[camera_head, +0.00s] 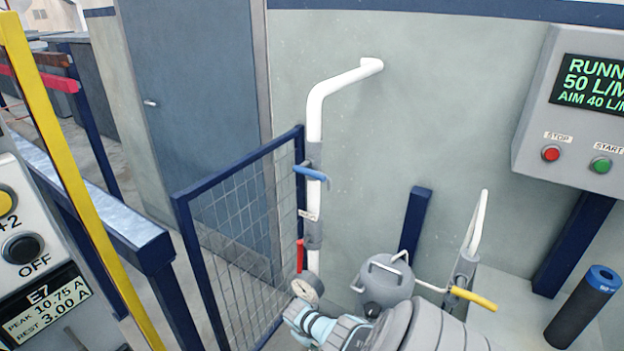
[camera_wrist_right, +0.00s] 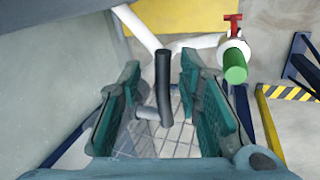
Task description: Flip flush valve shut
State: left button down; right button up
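A white pipe (camera_head: 314,112) comes out of the wall and runs down. A blue lever handle (camera_head: 311,173) sticks out from its grey fitting, with a small unreadable tag (camera_head: 308,215) below. A red handle (camera_head: 300,256) is lower on the pipe. My right gripper (camera_head: 303,322) is low in the head view, below the red handle, by a round gauge (camera_head: 307,288). In the right wrist view its teal fingers (camera_wrist_right: 160,105) are apart. A dark rod-like handle (camera_wrist_right: 163,80) shows between them; I cannot tell whether they touch it or which valve it belongs to. My left gripper is out of view.
A blue-framed mesh gate (camera_head: 240,215) stands left of the pipe. A grey vessel (camera_head: 386,284) and a yellow handle (camera_head: 473,298) are at right. The wrist view also shows a red valve handle (camera_wrist_right: 233,20) and a green cylinder (camera_wrist_right: 235,65). A control box (camera_head: 530,125) hangs at upper right.

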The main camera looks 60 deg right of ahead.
jog(key=v, duration=1.1)
jog(key=s+a+f+n+y, duration=0.1)
jog(key=s+a+f, duration=0.5)
jog(key=s+f, duration=0.3)
jog(key=s+a+f+y, duration=0.1)
jog(key=s+a+f, duration=0.45)
jog(key=f, duration=0.55)
jog(key=s+a+f+n+t+y, duration=0.1)
jog(key=s+a+f, duration=0.3)
jog(key=s+a, duration=0.4)
jog(key=s, duration=0.2)
jog(key=shift+s, duration=0.3)
